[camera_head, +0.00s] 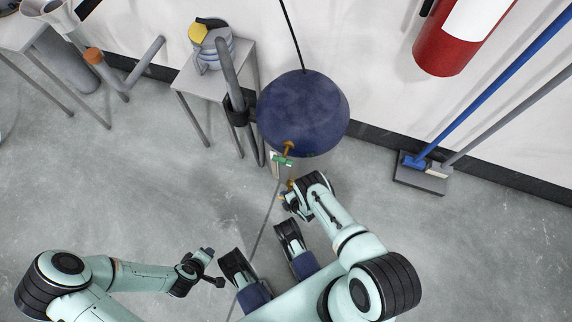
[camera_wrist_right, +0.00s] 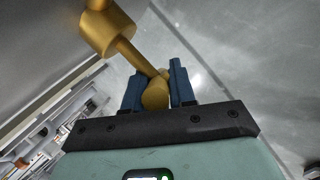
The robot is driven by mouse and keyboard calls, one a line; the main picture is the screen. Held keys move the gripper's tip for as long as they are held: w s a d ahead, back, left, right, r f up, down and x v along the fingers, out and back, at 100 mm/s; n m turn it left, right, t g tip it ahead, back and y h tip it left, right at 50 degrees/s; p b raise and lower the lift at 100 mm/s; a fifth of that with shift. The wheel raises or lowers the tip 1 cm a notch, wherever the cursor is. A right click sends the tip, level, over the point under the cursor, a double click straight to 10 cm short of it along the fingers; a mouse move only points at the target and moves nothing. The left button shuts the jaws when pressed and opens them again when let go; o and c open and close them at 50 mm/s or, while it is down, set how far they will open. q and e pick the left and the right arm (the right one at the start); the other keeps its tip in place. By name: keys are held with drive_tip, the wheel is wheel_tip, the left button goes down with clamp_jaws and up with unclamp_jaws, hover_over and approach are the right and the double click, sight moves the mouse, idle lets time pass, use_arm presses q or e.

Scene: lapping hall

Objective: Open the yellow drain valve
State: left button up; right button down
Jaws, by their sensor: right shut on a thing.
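A tank with a dark blue domed top (camera_head: 303,108) stands by the wall. Lower down, a small brass and yellow fitting (camera_head: 291,184) shows beside my right gripper (camera_head: 287,203). In the right wrist view a brass fitting (camera_wrist_right: 108,32) has a thin neck ending in a rounded part, which sits between the blue fingers of my right gripper (camera_wrist_right: 157,92), shut on it.
A small grey table (camera_head: 205,82) with a round yellow-and-grey item (camera_head: 209,43) stands left of the tank. A red extinguisher (camera_head: 447,45) and a broom (camera_head: 420,175) are at the right. Open floor (camera_head: 120,190) lies to the left.

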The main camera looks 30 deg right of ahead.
use_arm(q)
drive_tip(key=shift+r, duration=0.1)
use_arm(e)
drive_tip(key=shift+d, duration=0.1)
idle(0.3)
drive_tip(key=c, duration=1)
unclamp_jaws()
drive_tip(key=shift+c, duration=0.2)
use_arm(q)
drive_tip(key=s+d+r+g+h+p, duration=0.1)
drive_tip(key=s+d+r+p, duration=0.3)
drive_tip(key=s, duration=0.5)
wheel_tip(320, 180, up, 3)
drive_tip(key=shift+s+d+r+m+g+h+p, duration=0.1)
drive_tip(key=shift+s+d+m+g+h+p, duration=0.2)
drive_tip(key=shift+g+p, duration=0.75)
use_arm(e)
drive_tip(key=v, duration=1.3)
drive_tip(key=shift+r, duration=0.2)
use_arm(q)
drive_tip(key=shift+w, duration=0.1)
